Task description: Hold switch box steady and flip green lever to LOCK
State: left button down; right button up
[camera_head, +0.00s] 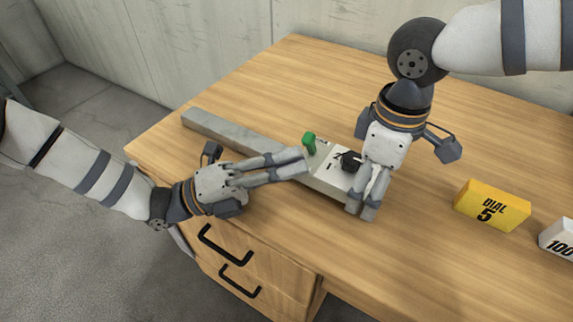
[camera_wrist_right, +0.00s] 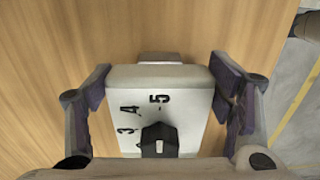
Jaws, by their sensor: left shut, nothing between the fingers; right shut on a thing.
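The pale switch box (camera_head: 325,180) sits on the table, with a green lever (camera_head: 309,143) standing up on it and a black dial knob (camera_head: 352,160) beside my right gripper. My right gripper (camera_head: 362,207) is shut on the box. In the right wrist view its padded fingers (camera_wrist_right: 163,92) flank the box (camera_wrist_right: 190,120), which shows the numbers 3, 4 and 5 and the black knob (camera_wrist_right: 159,138). My left gripper (camera_head: 303,160) is shut and empty, its fingertips close to the green lever's base. I cannot tell whether they touch it. The lever's LOCK marking is not readable.
A long grey bar (camera_head: 220,130) runs along the table from the far left edge toward the box. The back of the wooden table (camera_head: 310,70) is clear.

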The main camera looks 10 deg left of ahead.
aim_at(312, 137)
jog(key=shift+f, duration=0.1)
pick_arm(q)
jog(key=shift+w+r+n+y, duration=0.1)
jog(key=shift+r+n+y, duration=0.1)
jog(key=shift+n+y, duration=0.2)
jog(key=shift+r+n, duration=0.2)
jog(key=shift+n, duration=0.1)
jog(key=n+y, duration=0.1)
jog(key=w+r+n+y, duration=0.1)
jog(key=r+n+g+y, duration=0.1)
jog(key=shift+w+d+r+n+y, duration=0.2)
jog(key=shift+w+d+n+y, duration=0.2)
jog(key=shift+w+d+r+n, duration=0.1)
jog(key=shift+w+r+n, duration=0.05)
jog(key=shift+w+n, duration=0.2)
